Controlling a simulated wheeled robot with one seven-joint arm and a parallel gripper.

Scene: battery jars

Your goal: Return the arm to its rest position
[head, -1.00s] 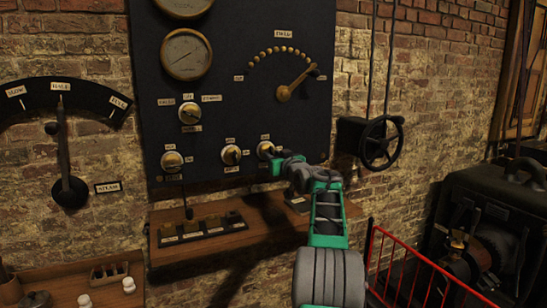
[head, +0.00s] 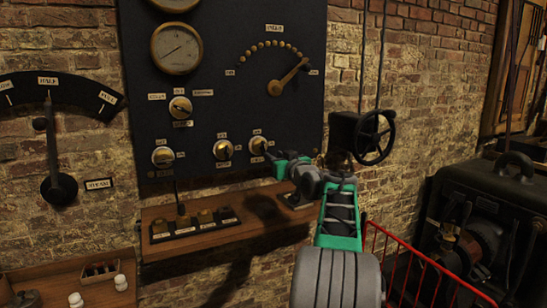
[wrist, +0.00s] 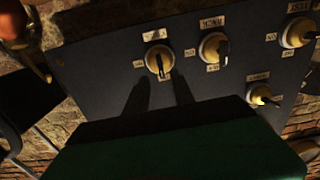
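My gripper (head: 271,158), at the end of my green and grey arm, is just below and right of the right-hand knob (head: 258,146) in the lower row of the black panel (head: 225,105). In the wrist view two dark finger shapes (wrist: 160,78) stand apart, with a clear gap and nothing held between them. They point toward a brass knob (wrist: 158,60), which looks clear of them. Contact is hard to judge in the dim light.
A wooden shelf (head: 265,236) with a row of keys (head: 195,222) lies below the panel. A black handwheel (head: 374,138) is right of the gripper. A red railing (head: 432,262) and a dark machine (head: 500,205) stand at the right. A large lever (head: 56,160) is at the left.

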